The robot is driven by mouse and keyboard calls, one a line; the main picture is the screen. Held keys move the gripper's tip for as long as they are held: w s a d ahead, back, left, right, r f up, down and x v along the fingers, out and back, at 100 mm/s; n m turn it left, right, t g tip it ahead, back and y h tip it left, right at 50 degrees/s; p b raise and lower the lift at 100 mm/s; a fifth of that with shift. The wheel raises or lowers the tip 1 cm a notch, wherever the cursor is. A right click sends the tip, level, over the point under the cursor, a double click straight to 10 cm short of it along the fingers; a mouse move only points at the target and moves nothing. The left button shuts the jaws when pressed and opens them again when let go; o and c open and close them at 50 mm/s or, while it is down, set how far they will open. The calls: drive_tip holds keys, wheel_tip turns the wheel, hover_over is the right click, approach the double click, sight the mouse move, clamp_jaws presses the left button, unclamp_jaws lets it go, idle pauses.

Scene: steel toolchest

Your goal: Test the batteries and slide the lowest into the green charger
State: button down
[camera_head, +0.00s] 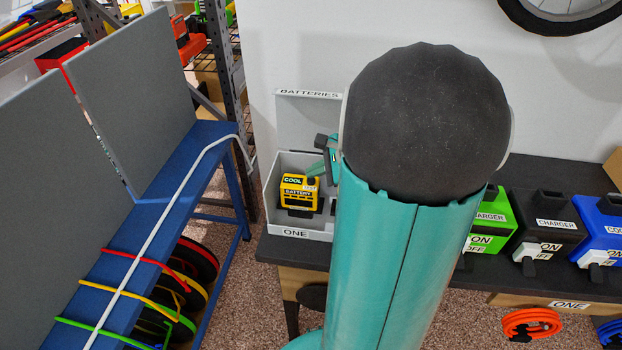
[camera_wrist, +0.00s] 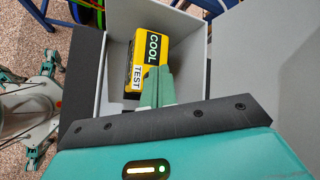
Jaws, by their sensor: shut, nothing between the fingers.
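A yellow and black battery (camera_head: 299,193) labelled COOL sits in the grey box marked BATTERIES and ONE (camera_head: 284,222), toward its left side. In the wrist view the same battery (camera_wrist: 146,58) shows COOL and TEST labels. My gripper (camera_wrist: 157,86) is shut and empty, its green fingertips at the battery's edge by the TEST label; I cannot tell if they touch it. In the head view my gripper (camera_head: 325,170) is just right of the battery. The green charger (camera_head: 489,226) stands on the dark bench, partly hidden by my arm.
A black charger (camera_head: 541,238) and a blue unit (camera_head: 598,232) stand right of the green one, each with a front lever. A blue rack (camera_head: 160,200) with a white rail and grey panels stands left. A wheel (camera_head: 560,12) hangs on the wall.

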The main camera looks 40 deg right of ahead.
sight(315, 184)
drive_tip(key=shift+f, duration=0.4)
idle(0.7)
drive_tip(key=shift+r, duration=0.85)
drive_tip(key=shift+r, duration=2.5)
